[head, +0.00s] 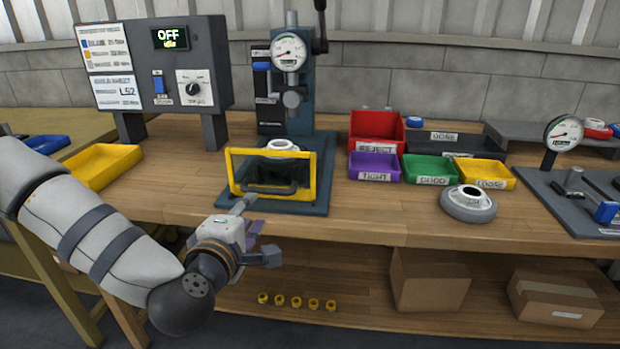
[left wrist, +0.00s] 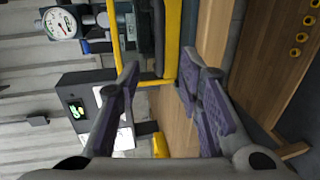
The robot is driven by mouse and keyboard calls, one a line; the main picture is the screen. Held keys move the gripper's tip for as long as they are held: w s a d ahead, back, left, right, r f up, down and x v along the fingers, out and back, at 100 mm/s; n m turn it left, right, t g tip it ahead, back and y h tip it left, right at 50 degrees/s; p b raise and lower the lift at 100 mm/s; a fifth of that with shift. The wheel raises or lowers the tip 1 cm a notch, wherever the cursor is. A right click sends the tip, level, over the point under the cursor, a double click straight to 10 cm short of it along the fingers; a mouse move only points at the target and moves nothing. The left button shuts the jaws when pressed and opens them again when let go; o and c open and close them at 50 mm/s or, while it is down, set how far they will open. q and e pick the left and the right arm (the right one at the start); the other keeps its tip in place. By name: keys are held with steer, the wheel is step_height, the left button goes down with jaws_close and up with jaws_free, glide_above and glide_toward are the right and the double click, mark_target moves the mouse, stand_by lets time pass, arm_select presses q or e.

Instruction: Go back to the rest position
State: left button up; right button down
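My left gripper (head: 257,243) is in front of the bench's front edge, just below and in front of the yellow-framed guard of the press. In the left wrist view its two fingers (left wrist: 158,95) stand apart with nothing between them. The yellow guard (head: 233,172) is down in front of a white round part (head: 283,145) on the press base; the guard's frame also shows in the left wrist view (left wrist: 171,45). The gripper looks apart from the guard. My right gripper is in neither view.
A control box (head: 140,95) reading OFF stands at the back left. A red bin (head: 376,128), purple, green and yellow trays, and a grey round part (head: 468,203) are on the bench (head: 370,222). A gauge stand (head: 560,135) is at right. Cardboard boxes (head: 430,278) sit on the lower shelf.

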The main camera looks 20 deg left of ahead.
arm_select(q)
steer(key=s+d+f+m+g+h, duration=0.2)
steer(key=s+d+f+m+g, duration=0.15)
steer(key=s+f, duration=0.3)
steer(key=s+d+f+m+g+h+p, duration=0.1)
steer(key=s+d+f+m+g+h, duration=0.2)
steer(key=s+f+m, duration=0.4)
steer(key=s+d+f+m+g+h, duration=0.1)
steer(key=s+d+f+m+g, duration=0.2)
steer(key=s+f, duration=0.45)
steer(key=s+a+f+m+g+y, duration=0.1)
steer(key=s+a+f+m+g, duration=0.1)
steer(key=s, duration=0.8)
steer(key=s+a+f+m+g+y+p, duration=0.1)
steer(key=s+f+m+g, duration=0.2)
steer(key=s, duration=0.7)
steer(key=m+g, duration=0.2)
steer(key=g, duration=0.1)
steer(key=shift+a+f, duration=0.3)
steer(key=shift+a, duration=0.1)
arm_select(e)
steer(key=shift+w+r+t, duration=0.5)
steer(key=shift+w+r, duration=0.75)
